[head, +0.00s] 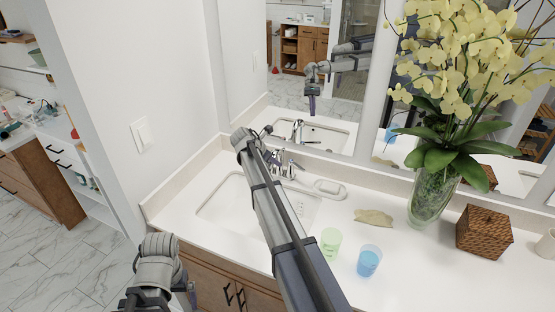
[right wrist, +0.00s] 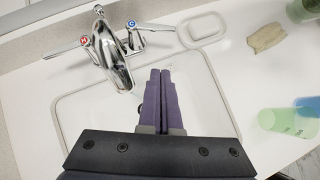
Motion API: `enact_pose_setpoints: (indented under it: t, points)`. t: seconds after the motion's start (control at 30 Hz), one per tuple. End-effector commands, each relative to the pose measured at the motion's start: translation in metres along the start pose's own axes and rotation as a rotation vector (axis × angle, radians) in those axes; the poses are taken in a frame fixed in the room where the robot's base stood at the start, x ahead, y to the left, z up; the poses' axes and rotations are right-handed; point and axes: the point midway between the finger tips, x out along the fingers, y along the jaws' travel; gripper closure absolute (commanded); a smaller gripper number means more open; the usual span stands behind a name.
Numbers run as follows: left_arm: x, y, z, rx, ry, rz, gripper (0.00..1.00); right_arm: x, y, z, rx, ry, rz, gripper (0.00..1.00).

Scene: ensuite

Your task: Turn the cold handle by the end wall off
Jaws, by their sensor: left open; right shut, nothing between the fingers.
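The chrome faucet (right wrist: 115,62) stands behind the sink nearest the end wall (head: 150,100). In the right wrist view its cold handle (right wrist: 140,25), marked with a blue C, is on the right, its lever pointing right. The hot handle (right wrist: 72,46), marked with a red H, is on the left. My right gripper (right wrist: 160,71) is shut and empty, its fingertips over the basin, in front of the cold handle and apart from it in the picture. In the head view my right arm partly covers the faucet (head: 284,162). My left gripper (head: 158,299) is open, low at the left. I cannot make out running water.
A soap dish (head: 330,188) lies right of the faucet. A mirror (head: 340,115) rises behind the counter.

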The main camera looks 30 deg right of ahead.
Motion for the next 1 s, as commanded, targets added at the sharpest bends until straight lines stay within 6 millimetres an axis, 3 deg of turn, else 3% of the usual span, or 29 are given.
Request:
enact_pose_setpoints:
  t: [0.27,0.8,1.0]
  points:
    - [0.01,0.001,0.0,-0.003,-0.001,-0.003,0.0,0.013,0.0,-0.001,-0.005,-0.002,-0.001,1.0]
    - [0.083,0.008,-0.005,-0.004,0.0,-0.002,0.0,0.106,0.001,-0.003,-0.003,-0.001,0.0,1.0]
    - [0.081,0.008,-0.005,-0.004,0.0,-0.002,0.0,0.122,0.001,0.018,-0.003,0.0,0.0,1.0]
